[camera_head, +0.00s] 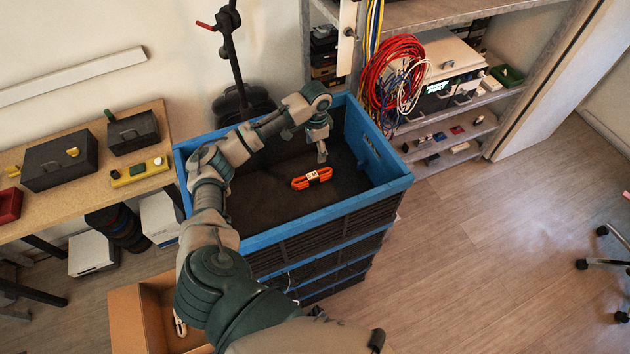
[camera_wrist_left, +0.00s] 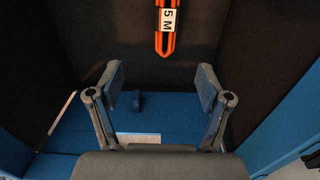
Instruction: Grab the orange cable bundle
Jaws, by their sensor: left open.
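The orange cable bundle (camera_head: 312,178) lies on the dark floor of the blue crate (camera_head: 300,231), with a white label around its middle. In the left wrist view the bundle (camera_wrist_left: 166,28) shows at the top centre, its label reading "5 M". My left gripper (camera_head: 321,157) reaches down into the crate, just behind the bundle in the head view. In the left wrist view its two fingers (camera_wrist_left: 160,85) are spread apart with nothing between them, and the bundle is beyond the fingertips. My right gripper is not seen.
The crate's blue walls surround the gripper. A shelf (camera_head: 455,145) with hanging red cables (camera_head: 397,70) stands at the right. A wooden table (camera_head: 90,185) with dark boxes is at the left. A cardboard box (camera_head: 125,318) sits on the floor. Open floor lies to the right.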

